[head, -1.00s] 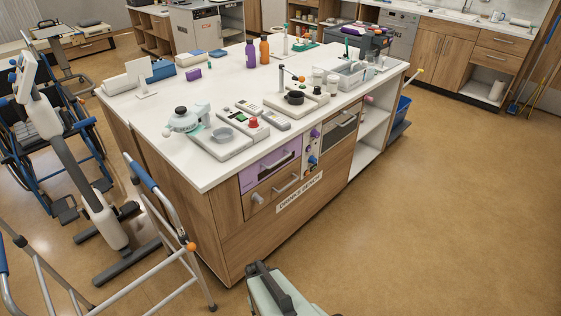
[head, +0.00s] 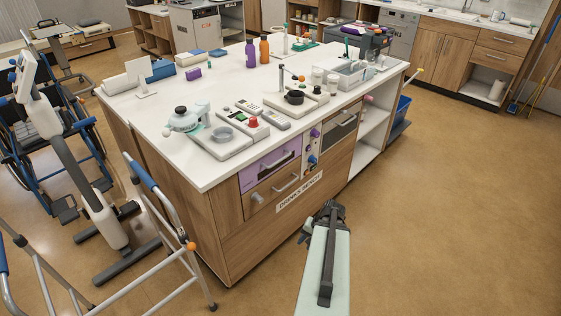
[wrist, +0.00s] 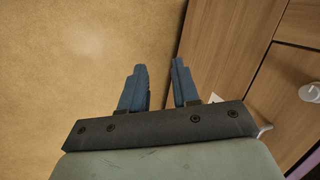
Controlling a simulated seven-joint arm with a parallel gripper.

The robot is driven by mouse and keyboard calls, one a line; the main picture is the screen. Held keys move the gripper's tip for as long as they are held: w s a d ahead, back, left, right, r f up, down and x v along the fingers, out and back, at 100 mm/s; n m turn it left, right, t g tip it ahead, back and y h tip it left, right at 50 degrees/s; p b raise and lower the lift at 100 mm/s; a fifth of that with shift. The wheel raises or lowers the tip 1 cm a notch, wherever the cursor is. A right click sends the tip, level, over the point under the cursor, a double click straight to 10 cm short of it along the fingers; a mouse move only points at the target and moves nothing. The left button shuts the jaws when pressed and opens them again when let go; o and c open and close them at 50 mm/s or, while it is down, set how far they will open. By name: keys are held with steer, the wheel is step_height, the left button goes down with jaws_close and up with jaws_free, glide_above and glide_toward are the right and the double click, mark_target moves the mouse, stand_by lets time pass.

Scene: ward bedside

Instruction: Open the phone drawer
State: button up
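The bench front holds a purple drawer (head: 257,177) with a bar handle (head: 277,161). Below it is a wooden drawer (head: 263,203) with a bar handle (head: 285,184) and a round grey knob (head: 257,197). Both look shut; I cannot read which one is the phone drawer. My gripper (head: 312,225) is in front of the bench, lower than these drawers and to their right, apart from the handles. In the wrist view my gripper (wrist: 158,86) has its two blue fingers apart with nothing between them. The knob (wrist: 309,92) shows at the wrist view's right edge.
Right of the drawers are a panel of coloured knobs (head: 313,148) and another handled front (head: 339,135). The white bench top (head: 215,90) carries several items. A walking frame (head: 165,205) stands at the left. The floor (head: 450,200) on the right is clear.

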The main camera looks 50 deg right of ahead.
steer(key=w+d+r+m+t+h, duration=0.1)
steer(key=w+d+r+m+t, duration=0.2)
steer(key=d+r, duration=0.45)
steer(key=m+t+h, duration=0.1)
steer(key=t+h, duration=0.1)
steer(key=t, duration=0.7)
glide_toward(281, 159)
steer(key=x, duration=1)
steer(key=shift+w+f, duration=0.15)
steer(key=shift+f, duration=0.1)
jaws_close()
